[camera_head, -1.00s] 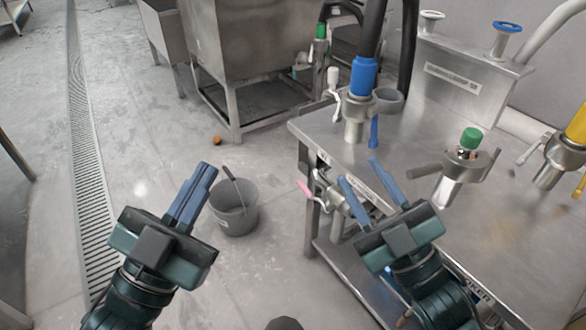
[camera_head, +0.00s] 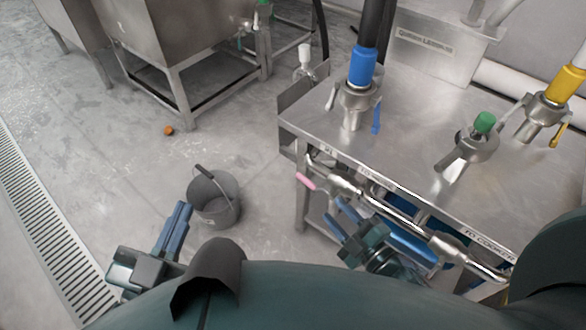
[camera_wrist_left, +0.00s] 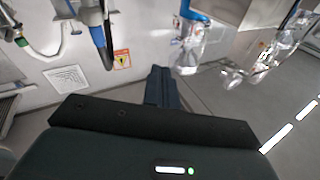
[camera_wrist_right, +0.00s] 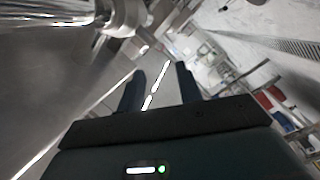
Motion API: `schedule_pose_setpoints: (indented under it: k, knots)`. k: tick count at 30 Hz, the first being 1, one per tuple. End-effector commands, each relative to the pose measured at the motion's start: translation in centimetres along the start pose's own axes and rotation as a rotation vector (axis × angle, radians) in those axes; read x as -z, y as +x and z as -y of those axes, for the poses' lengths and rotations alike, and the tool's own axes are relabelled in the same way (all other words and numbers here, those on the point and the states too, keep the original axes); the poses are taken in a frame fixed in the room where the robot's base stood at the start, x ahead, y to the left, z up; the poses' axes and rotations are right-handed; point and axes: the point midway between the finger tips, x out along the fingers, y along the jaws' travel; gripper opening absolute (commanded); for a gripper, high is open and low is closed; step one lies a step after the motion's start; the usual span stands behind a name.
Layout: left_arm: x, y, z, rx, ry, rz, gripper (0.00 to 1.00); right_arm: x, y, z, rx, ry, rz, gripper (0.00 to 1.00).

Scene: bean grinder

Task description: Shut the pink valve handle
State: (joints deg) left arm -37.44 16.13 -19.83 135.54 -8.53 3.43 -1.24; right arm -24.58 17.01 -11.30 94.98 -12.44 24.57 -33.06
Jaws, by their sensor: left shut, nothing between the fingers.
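The pink valve handle (camera_head: 306,181) sticks out at the near left corner of the steel table, beside a valve on the metal pipe (camera_head: 400,222) along the front edge. My right gripper (camera_head: 333,208) is open and empty, a little right of and below the handle, near the pipe. In the right wrist view its fingers (camera_wrist_right: 160,75) are spread, with blurred metal fittings at upper left. My left gripper (camera_head: 184,205) is shut and empty, well left of the handle over the floor. Its closed fingers also show in the left wrist view (camera_wrist_left: 160,72). The handle is not clear in either wrist view.
The steel table (camera_head: 410,150) carries fittings with blue (camera_head: 362,66), green (camera_head: 485,122) and yellow (camera_head: 565,83) parts. A grey bucket (camera_head: 213,200) stands on the floor between my left gripper and the table. The floor left of the table is mostly clear.

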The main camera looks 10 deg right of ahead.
Motion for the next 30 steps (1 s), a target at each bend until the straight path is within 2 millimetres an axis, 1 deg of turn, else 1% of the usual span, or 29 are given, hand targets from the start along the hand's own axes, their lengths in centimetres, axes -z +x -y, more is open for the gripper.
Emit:
schedule_pose_setpoints:
  k: [1,4,7,15,18,21,25,30]
  knots:
    - [-0.2,-0.1,-0.2,-0.003,0.0,-0.006,0.0,-0.3,0.0,0.3,0.002,-0.002,0.003,0.35]
    - [-0.1,-0.1,-0.2,-0.004,-0.003,-0.014,0.0,-0.3,0.6,0.4,0.002,-0.003,0.002,0.35]
    - [-0.1,0.0,-0.2,-0.005,-0.012,-0.02,0.0,-0.3,2.0,0.4,0.001,-0.003,0.001,0.35]
    - [-0.3,0.2,-0.5,-0.011,-0.052,-0.043,0.0,-0.3,7.7,0.5,0.0,-0.002,0.0,0.35]
    - [-0.3,0.2,-0.6,-0.014,-0.066,-0.052,0.0,-0.3,9.7,0.4,0.0,-0.001,0.0,0.35]
    - [-0.3,0.3,-0.6,-0.016,-0.08,-0.057,0.0,-0.3,11.2,0.4,0.001,-0.001,0.001,0.35]
    - [-0.2,0.3,-0.7,-0.018,-0.091,-0.064,0.0,-0.3,12.4,0.4,0.002,-0.001,0.002,0.35]
    - [0.1,0.3,-0.6,-0.018,-0.1,-0.068,0.0,-0.2,13.1,0.3,0.003,0.0,0.003,0.35]
